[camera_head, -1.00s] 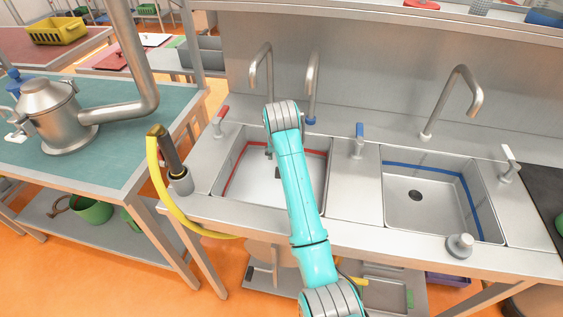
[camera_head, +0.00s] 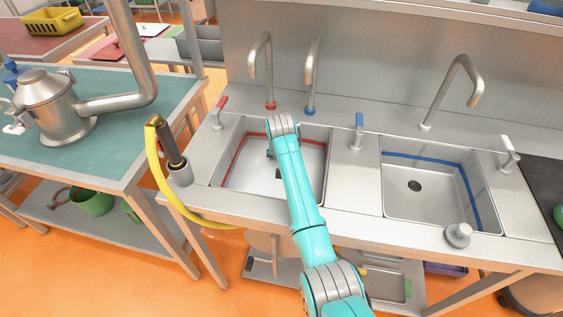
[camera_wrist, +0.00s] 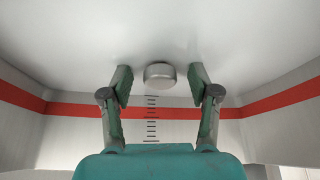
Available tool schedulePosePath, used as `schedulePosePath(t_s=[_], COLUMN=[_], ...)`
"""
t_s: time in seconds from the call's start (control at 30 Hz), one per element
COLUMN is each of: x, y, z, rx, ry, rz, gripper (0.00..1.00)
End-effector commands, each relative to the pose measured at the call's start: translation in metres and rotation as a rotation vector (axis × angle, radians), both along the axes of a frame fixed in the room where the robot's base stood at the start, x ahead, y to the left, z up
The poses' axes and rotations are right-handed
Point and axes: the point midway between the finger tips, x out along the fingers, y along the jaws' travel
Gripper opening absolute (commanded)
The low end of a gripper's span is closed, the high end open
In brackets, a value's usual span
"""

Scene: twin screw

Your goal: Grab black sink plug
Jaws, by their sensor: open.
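In the wrist view a short round grey metallic piece (camera_wrist: 160,75) stands on the sink floor, centred between and just beyond the open fingers of my gripper (camera_wrist: 160,88). The fingers are on either side of it and nothing is held. In the head view a small dark thing (camera_head: 279,174) shows on the floor of the left sink with the red band (camera_head: 230,165), partly behind my arm. I cannot tell for certain that it is the black sink plug. My gripper (camera_head: 271,154) is inside this sink, mostly hidden by my arm.
The sink walls rise around my gripper. Several taps stand behind the sinks, including a red-based one (camera_head: 269,80). The right sink (camera_head: 440,195) has a blue band and an open drain. A silver knob (camera_head: 458,235) stands on the front rim. A yellow hose (camera_head: 158,185) hangs at the left.

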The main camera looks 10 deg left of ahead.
Motion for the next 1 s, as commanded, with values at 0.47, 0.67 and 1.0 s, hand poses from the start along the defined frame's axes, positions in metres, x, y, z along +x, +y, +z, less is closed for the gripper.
schedulePosePath(t_s=[0.47, 0.67, 1.0], x=[0.001, 0.001, 0.002], y=[0.0, 0.0, 0.001], z=[-0.001, 0.0, 0.034], rx=[0.0, 0.0, 0.002], ry=[-0.001, -0.001, -0.006], rz=[0.0, 0.0, 0.0], gripper=[0.0, 0.0, 0.0])
